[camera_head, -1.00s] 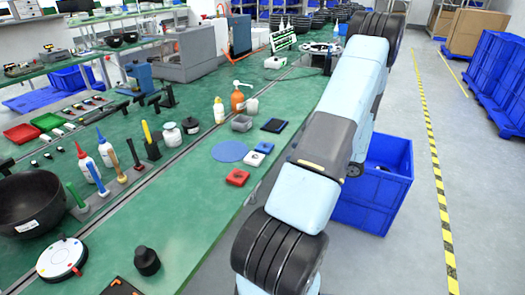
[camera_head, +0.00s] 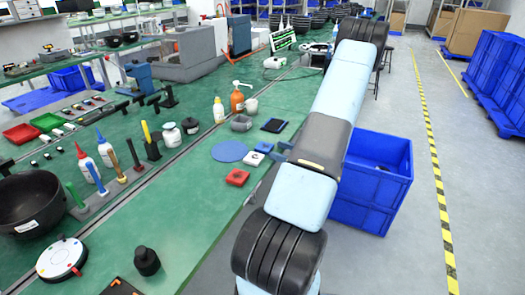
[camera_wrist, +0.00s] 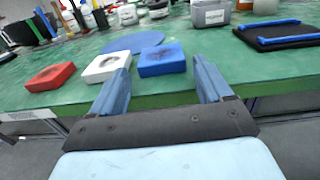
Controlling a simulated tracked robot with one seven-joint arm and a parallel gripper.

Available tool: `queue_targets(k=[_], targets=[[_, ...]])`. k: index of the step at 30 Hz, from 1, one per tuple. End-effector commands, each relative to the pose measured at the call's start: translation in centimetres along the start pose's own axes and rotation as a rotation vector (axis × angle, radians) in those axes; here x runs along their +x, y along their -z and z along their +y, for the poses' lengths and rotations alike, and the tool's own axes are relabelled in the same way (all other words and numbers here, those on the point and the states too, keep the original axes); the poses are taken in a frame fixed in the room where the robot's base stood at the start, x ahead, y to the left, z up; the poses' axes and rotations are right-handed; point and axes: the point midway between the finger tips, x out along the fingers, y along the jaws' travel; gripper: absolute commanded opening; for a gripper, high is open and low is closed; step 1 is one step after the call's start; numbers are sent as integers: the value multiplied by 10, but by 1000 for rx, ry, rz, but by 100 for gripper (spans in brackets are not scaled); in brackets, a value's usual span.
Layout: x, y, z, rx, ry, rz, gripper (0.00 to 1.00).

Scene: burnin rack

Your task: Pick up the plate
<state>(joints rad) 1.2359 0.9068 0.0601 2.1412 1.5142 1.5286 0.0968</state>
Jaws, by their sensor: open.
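A flat round blue disc, the likeliest plate (camera_head: 229,151), lies on the green workbench near its right edge. In the wrist view the plate (camera_wrist: 140,42) is beyond the small blocks and partly hidden by them. My gripper (camera_wrist: 160,60) has its two blue fingers spread with nothing between them. It points at the bench edge, just short of the blue block (camera_wrist: 160,62) and the white block (camera_wrist: 107,66). In the head view only part of my gripper (camera_head: 281,152) shows beside the arm, near the bench edge.
A red block (camera_head: 237,177) sits nearest the bench edge. A black square pad with blue bars (camera_head: 274,125), a grey container (camera_head: 241,123) and an orange pump bottle (camera_head: 237,98) stand behind the plate. A large blue bin (camera_head: 378,170) stands on the floor right of my arm.

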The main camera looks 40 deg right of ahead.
Motion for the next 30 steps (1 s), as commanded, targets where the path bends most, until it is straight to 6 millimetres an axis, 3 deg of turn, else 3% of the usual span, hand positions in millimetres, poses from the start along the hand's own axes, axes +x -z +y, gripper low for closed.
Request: queue_targets(k=[11,19,30], targets=[[47,0,1,0,-2,-1,79],[51,0,1,0,-1,0,79],[51,0,1,0,-2,0,43]])
